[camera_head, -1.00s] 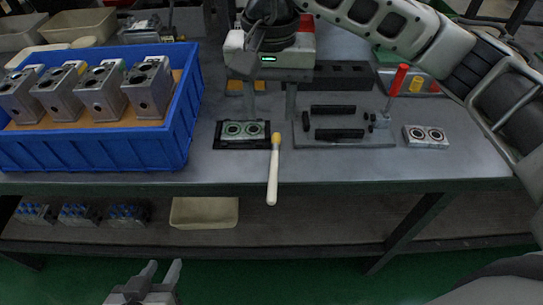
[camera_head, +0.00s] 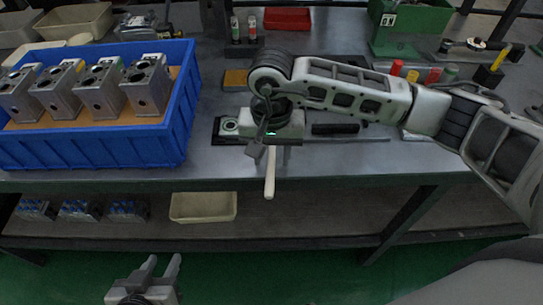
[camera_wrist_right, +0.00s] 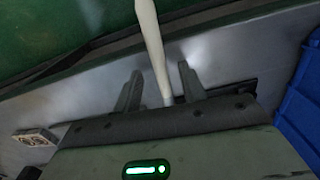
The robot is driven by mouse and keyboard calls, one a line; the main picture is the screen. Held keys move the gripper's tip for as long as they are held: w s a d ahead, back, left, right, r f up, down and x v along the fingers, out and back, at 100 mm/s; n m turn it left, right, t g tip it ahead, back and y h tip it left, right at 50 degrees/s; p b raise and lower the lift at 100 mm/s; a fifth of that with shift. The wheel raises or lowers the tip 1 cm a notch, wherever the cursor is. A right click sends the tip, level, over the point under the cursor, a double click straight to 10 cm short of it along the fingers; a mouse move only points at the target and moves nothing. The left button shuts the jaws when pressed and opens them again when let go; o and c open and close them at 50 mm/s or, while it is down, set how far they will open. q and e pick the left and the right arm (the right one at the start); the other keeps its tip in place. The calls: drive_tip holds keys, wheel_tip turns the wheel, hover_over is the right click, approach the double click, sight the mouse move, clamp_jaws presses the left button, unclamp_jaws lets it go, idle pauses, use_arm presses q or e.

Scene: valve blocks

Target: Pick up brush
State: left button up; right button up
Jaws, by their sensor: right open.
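The brush shows as a pale handle (camera_head: 270,175) reaching out over the table's front edge. Its other end is hidden under my right wrist in the head view. In the wrist view the brush handle (camera_wrist_right: 152,45) runs between the two fingers of my right gripper (camera_wrist_right: 160,76), which is open, with gaps beside the handle. My left gripper (camera_head: 163,266) is open and empty, low in front of the table, away from the brush.
A blue crate (camera_head: 95,150) with metal valve blocks stands at the left. A small ringed metal part (camera_head: 229,125) and a black bar (camera_head: 336,129) lie near my right wrist. A beige bin (camera_head: 203,207) is on the lower shelf.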

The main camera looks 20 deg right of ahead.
drive_tip(key=shift+f, duration=0.45)
drive_tip(key=shift+c, duration=0.3)
clamp_jaws()
drive_tip(key=shift+r, duration=0.1)
